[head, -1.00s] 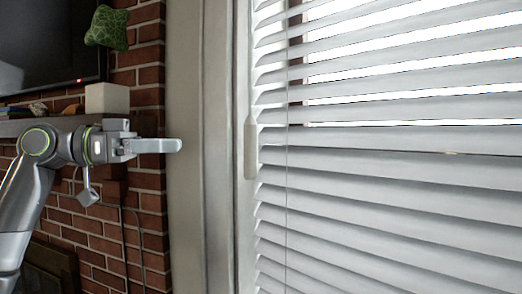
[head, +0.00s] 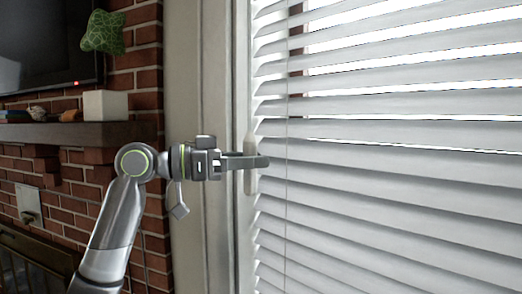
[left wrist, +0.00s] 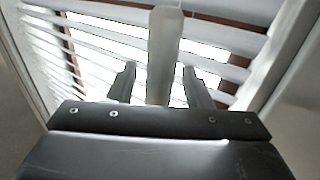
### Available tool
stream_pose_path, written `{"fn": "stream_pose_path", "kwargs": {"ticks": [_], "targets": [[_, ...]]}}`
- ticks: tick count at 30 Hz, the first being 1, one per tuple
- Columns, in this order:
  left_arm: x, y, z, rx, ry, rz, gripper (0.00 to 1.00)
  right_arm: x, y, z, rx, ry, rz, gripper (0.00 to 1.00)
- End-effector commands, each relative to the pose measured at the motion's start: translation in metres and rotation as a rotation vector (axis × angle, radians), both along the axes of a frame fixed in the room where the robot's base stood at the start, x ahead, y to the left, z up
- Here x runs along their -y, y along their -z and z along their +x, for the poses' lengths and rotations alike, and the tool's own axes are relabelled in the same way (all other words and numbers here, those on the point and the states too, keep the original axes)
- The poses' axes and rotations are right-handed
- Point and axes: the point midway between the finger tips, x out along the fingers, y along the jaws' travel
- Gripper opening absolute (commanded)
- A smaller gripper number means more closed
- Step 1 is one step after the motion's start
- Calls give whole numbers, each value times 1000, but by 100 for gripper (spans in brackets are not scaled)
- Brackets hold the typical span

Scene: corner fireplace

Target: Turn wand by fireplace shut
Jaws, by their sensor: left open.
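The wand (head: 248,183) is a pale upright rod at the left edge of the white blinds (head: 390,170). In the head view its middle is covered by my left gripper (head: 255,160). The left wrist view shows the wand (left wrist: 164,50) standing between the two open fingers of my left gripper (left wrist: 157,82), with space on both sides. The blind slats are tilted, with bright gaps between the upper ones. My right gripper is not in view.
A brick fireplace wall (head: 60,195) is at the left, with a mantel shelf (head: 80,133), a white box (head: 105,104) and a dark screen (head: 45,45). A green star-shaped ornament (head: 103,32) hangs above. The pale window frame (head: 213,90) runs beside the wand.

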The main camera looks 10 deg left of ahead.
Motion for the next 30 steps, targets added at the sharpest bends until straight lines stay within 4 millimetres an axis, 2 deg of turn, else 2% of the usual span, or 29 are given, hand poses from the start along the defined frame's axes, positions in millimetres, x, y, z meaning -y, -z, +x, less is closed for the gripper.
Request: {"fn": "stream_pose_path", "kwargs": {"ticks": [6, 17, 27, 30], "targets": [[18, -1, 8, -1, 1, 0, 45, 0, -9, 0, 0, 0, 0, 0], [21, 0, 10, 0, -1, 1, 45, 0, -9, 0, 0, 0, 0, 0], [21, 0, 10, 0, -1, 1, 1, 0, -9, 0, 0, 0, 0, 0], [21, 0, 10, 0, -3, 0, 1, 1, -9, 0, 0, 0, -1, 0]]}}
